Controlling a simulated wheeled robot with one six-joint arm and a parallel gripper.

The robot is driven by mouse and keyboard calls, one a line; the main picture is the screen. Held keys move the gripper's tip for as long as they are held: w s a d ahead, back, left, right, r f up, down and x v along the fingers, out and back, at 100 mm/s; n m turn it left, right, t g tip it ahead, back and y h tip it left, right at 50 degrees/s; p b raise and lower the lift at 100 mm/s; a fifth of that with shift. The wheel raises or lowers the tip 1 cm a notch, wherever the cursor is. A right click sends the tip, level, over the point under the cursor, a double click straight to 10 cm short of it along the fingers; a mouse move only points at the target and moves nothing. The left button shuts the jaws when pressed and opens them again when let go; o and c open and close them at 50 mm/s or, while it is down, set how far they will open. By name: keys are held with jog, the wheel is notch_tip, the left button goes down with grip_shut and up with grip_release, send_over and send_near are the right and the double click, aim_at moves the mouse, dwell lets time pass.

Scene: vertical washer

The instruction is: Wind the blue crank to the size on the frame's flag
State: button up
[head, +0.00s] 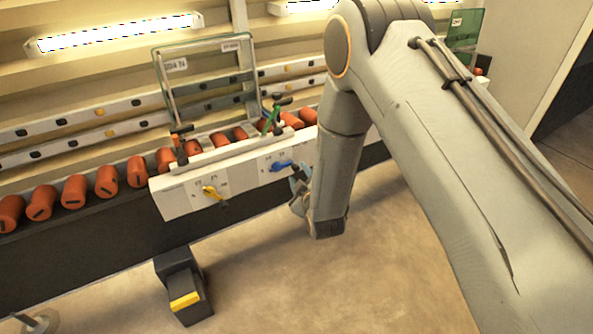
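The blue crank (281,166) sits on the front face of the white panel (240,187), at the panel's right part. Small marks surround it, too small to read. My gripper (297,180) is just right of and below the blue crank, partly hidden by my arm. I cannot tell whether it touches the crank, or whether its fingers are open or shut. The frame (158,88) with a glass pane stands above the panel. A white label (176,65) at its upper left and another (230,46) at its upper right carry writing too small to read surely.
A yellow crank (212,193) is on the panel's left part. Orange rollers (75,190) line the conveyor behind. Green and red-tipped clamps (273,116) rise above the panel. A black pedal with a yellow top (184,300) stands on the floor. The floor at centre is clear.

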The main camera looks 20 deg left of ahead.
aim_at(296, 169)
jog(key=shift+b+x, duration=0.35)
jog(key=shift+x, duration=2.45)
jog(key=shift+c, duration=0.4)
grip_shut()
